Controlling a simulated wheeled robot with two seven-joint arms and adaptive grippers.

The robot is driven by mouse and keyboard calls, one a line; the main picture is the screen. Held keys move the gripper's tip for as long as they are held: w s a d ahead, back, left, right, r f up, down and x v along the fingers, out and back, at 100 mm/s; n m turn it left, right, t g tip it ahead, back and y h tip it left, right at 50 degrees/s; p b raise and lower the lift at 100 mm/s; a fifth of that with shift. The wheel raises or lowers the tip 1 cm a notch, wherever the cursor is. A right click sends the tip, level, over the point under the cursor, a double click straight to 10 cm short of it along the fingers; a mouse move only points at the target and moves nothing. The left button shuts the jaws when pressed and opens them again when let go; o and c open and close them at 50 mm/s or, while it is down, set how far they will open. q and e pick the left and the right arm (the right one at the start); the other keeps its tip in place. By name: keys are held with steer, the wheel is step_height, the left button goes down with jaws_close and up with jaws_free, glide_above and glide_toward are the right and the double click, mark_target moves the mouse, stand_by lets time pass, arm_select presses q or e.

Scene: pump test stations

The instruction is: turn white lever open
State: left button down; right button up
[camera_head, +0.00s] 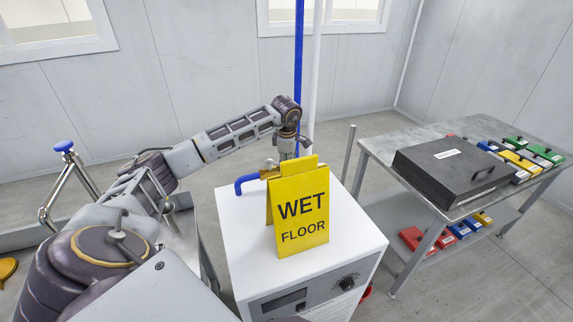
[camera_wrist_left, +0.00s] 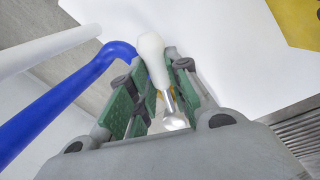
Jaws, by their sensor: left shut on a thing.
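The white lever (camera_wrist_left: 152,58) shows in the left wrist view, with a rounded white handle and a metal stem. My left gripper (camera_wrist_left: 157,88) is shut on it, with green finger pads on both sides and the white end sticking out beyond them. In the head view my left gripper (camera_head: 288,148) points down behind the yellow wet floor sign (camera_head: 302,208) at the back of the white pump station (camera_head: 238,222). The sign hides the lever in the head view. My right gripper is not in view.
A blue pipe (camera_head: 246,181) bends beside the gripper, and blue and white vertical pipes rise behind it. On the right, a metal table (camera_head: 392,143) holds a black case (camera_head: 453,168) and several coloured boxes. More boxes lie on its lower shelf.

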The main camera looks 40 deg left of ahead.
arm_select(q)
steer(key=n, duration=0.1)
steer(key=w+a+n, duration=0.1)
steer(key=n, duration=0.1)
steer(key=w+n, duration=0.1)
steer(key=shift+w+a+r+n+g+y+p, duration=0.15)
steer(key=shift+w+a+n+g+y+p, duration=0.15)
steer(key=shift+a+y+p, duration=0.1)
steer(key=shift+w+a+n, duration=0.2)
steer(key=shift+a+n, duration=0.15)
steer(key=shift+n, duration=0.35)
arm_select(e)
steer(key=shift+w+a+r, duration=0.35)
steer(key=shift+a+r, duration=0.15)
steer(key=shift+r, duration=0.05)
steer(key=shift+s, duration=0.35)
arm_select(q)
steer(key=c, duration=1.3)
jaws_free()
steer(key=shift+d+r, duration=0.1)
steer(key=shift+r, duration=0.55)
steer(key=r, duration=0.3)
steer(key=d+r, duration=0.1)
steer(key=r, duration=0.2)
steer(key=s+r, duration=0.1)
steer(key=r, duration=0.3)
steer(key=shift+d+r, duration=0.1)
steer(key=shift+d, duration=0.25)
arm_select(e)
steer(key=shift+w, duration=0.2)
